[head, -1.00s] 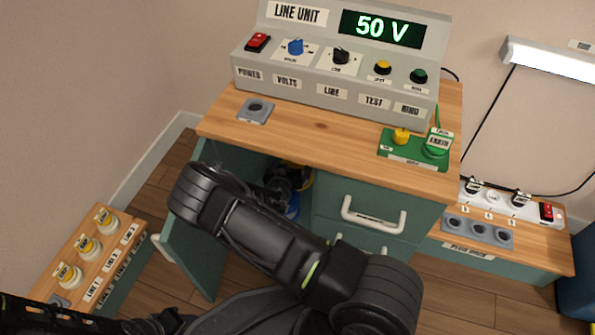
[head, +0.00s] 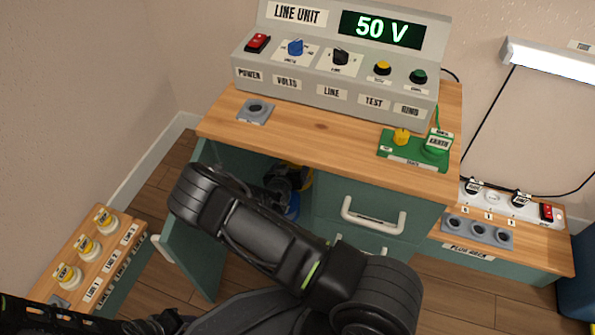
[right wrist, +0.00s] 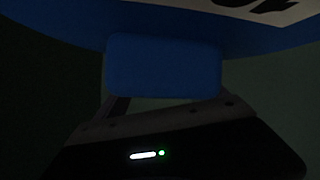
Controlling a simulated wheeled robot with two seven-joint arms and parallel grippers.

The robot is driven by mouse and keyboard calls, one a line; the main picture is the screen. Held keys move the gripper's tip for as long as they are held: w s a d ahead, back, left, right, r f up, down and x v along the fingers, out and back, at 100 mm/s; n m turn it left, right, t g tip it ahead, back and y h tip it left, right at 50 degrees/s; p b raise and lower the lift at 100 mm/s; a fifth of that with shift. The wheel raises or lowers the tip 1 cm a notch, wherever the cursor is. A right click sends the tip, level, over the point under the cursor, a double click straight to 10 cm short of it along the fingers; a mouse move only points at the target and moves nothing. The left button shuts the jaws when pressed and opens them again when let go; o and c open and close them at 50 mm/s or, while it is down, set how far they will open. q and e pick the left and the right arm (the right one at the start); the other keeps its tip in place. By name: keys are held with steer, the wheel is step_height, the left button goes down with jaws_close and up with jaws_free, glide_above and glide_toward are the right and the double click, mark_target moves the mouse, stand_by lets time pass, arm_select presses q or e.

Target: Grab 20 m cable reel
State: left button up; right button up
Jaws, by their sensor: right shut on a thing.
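My right gripper (head: 287,184) reaches into the open cabinet under the desk, largely hidden by my own arm. In the right wrist view a blue reel (right wrist: 85,25) fills the top, very dark. A blue block-like part (right wrist: 163,67) of it sits at the jaws, and my right gripper is shut on it. A pale label with cut-off black characters shows on the reel; I cannot read its length. In the head view a bit of blue (head: 292,209) shows below the gripper and a yellow part (head: 301,179) beside it. My left arm shows at the bottom left; its jaws are unclear.
The cabinet door (head: 192,235) hangs open on the left. Drawers with a white handle (head: 372,216) are on the right. The wooden desk top (head: 320,135) carries the line unit (head: 335,85). A low bench (head: 95,262) with yellow-topped plugs stands at the left.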

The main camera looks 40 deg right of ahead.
steer(key=c, duration=0.7)
steer(key=shift+a+r, duration=0.1)
steer(key=shift+r, duration=0.05)
steer(key=shift+a+r+p, duration=0.1)
steer(key=shift+r+p, duration=0.25)
steer(key=shift+p, duration=0.2)
step_height(320, 180, up, 11)
steer(key=p, duration=0.6)
steer(key=s+a+p, duration=0.4)
steer(key=s+a, duration=0.6)
steer(key=a, duration=0.5)
steer(key=shift+s, duration=0.25)
steer(key=shift+s+a+f, duration=0.2)
steer(key=shift+s+a, duration=0.25)
steer(key=shift+a, duration=0.1)
